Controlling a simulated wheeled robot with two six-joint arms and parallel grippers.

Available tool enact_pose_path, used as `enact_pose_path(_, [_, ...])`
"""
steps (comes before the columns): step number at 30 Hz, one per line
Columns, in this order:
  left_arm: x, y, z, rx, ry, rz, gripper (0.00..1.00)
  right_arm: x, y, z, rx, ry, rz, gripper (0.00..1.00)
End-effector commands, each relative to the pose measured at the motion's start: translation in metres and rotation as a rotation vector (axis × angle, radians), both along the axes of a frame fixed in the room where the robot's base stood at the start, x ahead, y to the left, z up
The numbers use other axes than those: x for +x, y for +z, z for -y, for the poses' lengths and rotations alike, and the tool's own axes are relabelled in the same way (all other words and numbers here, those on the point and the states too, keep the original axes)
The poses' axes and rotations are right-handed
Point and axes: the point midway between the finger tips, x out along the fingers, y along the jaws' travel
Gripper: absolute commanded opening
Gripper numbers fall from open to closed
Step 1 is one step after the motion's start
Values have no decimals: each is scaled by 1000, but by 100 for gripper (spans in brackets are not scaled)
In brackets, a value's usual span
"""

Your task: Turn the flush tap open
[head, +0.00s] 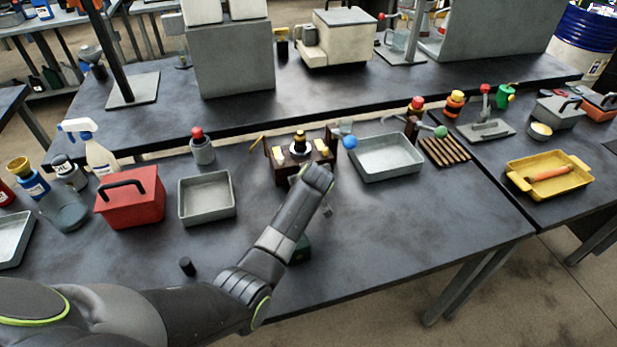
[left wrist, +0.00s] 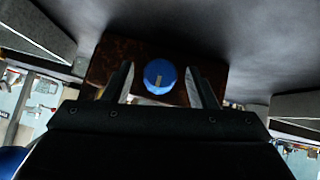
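A dark brown block (head: 284,175) with brass-coloured fittings stands on the near bench, partly hidden by my left arm. In the left wrist view, a round blue knob (left wrist: 160,76) with a pale mark sits on the brown block (left wrist: 160,48). My left gripper (left wrist: 160,68) is open, with one finger on each side of the knob and a visible gap to both. The knob is hidden behind my arm in the head view. No label shows that the knob is the flush tap. My right gripper is not in view.
A grey tray (head: 390,174) stands to the right of the block, with blue-ended (head: 349,142) and green-ended (head: 440,132) levers near it. A smaller tray (head: 183,217) and a red toolbox (head: 131,211) stand to the left. The bench front right is clear.

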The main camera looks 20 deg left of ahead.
Motion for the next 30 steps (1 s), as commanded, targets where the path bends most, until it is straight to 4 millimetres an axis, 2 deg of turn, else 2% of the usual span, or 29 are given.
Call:
enact_pose_path(1, [0,0,0,0,0,0,45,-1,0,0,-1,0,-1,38])
enact_pose_path(9, [0,0,0,0,0,0,11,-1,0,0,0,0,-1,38])
enact_pose_path(20, [1,0,1,53,0,-33,11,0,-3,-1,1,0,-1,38])
enact_pose_path(30, [4,-1,5,264,-1,-175,11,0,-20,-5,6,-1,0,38])
